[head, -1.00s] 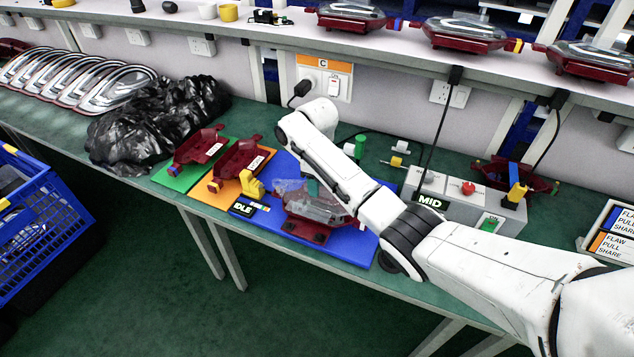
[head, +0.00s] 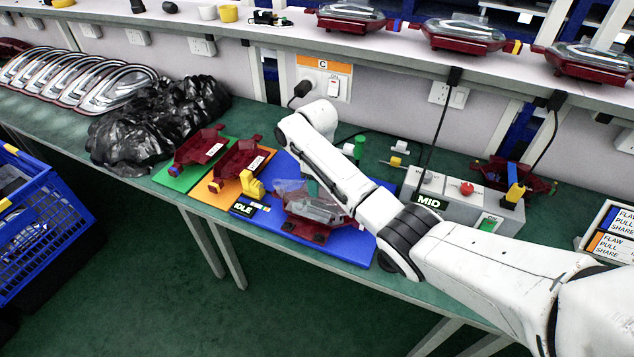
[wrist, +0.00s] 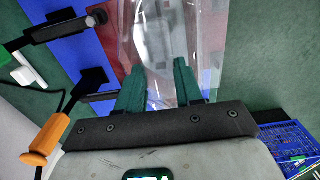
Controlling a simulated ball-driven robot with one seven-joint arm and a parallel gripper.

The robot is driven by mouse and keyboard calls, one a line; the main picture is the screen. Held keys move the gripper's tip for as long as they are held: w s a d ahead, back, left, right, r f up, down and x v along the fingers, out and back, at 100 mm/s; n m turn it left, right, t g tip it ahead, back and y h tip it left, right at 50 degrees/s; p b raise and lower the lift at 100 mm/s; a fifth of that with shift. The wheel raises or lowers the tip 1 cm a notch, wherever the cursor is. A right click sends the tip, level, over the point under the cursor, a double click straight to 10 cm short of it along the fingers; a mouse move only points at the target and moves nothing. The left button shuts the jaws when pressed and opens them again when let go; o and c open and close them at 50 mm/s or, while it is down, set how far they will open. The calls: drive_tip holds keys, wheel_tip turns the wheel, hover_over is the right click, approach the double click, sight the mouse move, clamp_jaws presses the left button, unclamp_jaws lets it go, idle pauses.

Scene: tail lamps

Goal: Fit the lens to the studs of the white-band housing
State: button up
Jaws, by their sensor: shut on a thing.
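My gripper (wrist: 160,75) shows two green fingers in the wrist view, shut on a clear lens (wrist: 158,30). In the head view the lens (head: 316,207) is over a dark red housing (head: 306,231) on the blue mat (head: 350,250). The housing's red edge also shows beneath the lens in the wrist view (wrist: 123,45). The studs are hidden, and I cannot tell whether the lens touches them. My arm hides part of the lens and housing in the head view.
Two more red housings lie left, on green (head: 203,146) and orange (head: 238,160) mats. A grey control box (head: 450,192) is to the right. A black bag (head: 155,120) lies at left.

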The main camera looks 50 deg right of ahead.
drive_tip(key=shift+f, duration=0.25)
drive_tip(key=shift+f+b, duration=0.8)
drive_tip(key=shift+f, duration=0.5)
drive_tip(key=shift+f+p, duration=0.1)
drive_tip(key=shift+p, duration=0.2)
idle(0.6)
drive_tip(key=shift+f, duration=0.15)
drive_tip(key=o, duration=1.2)
drive_tip(key=shift+c, duration=0.2)
wheel_tip(320, 180, up, 11)
drive_tip(key=shift+f+b, duration=0.1)
drive_tip(key=shift+b, duration=0.3)
